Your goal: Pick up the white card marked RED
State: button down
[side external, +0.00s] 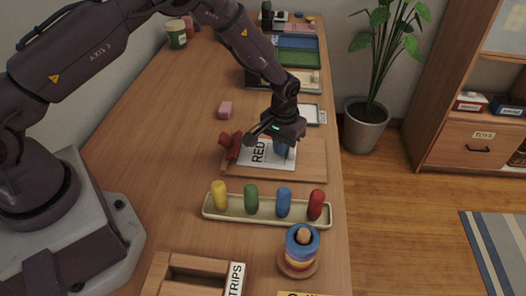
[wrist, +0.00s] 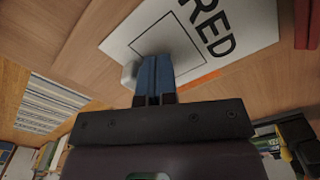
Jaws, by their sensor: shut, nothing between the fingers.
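The white card marked RED (side external: 271,160) lies flat on a wooden board (side external: 305,171) on the table. The wrist view shows the card (wrist: 256,22) with its black letters and a black outlined square. My gripper (side external: 281,150) points down over the card's right part in the side view. Its blue fingers (wrist: 153,62) are shut together with nothing between them, and their tips overlap the card in the wrist view. Whether they touch it I cannot tell.
A red object (side external: 230,146) stands at the card's left end. In front is a tray (side external: 234,215) with several coloured pegs, then a ring stacker (side external: 301,245). A pink block (side external: 225,110) lies behind. The table's left middle is clear.

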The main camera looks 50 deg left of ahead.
aim_at(277, 160)
jog(key=shift+w+d, duration=0.95)
jog(key=shift+w, duration=0.05)
jog(key=shift+s+a+r, duration=0.15)
jog(key=shift+r, duration=1.6)
jog(key=shift+s+a+r, duration=0.1)
jog(key=shift+r, duration=1.65)
jog(key=s, duration=0.2)
jog(key=s+m+g, duration=0.1)
jog(key=shift+s+a+f, duration=0.2)
jog(key=shift+s+a, duration=0.05)
jog(key=s+a+r+m+t, duration=0.1)
jog(key=s+a+r+t, duration=0.1)
jog(key=s+r, duration=1)
jog(key=s+a+r+m+t, duration=0.1)
jog(key=s+a+r+t, duration=0.2)
jog(key=s+r, duration=1)
jog(key=shift+s+a+r+t, duration=0.3)
jog(key=shift+a+r+t, duration=0.05)
jog(key=shift+r+t, duration=0.5)
jog(key=c, duration=1)
grip_release()
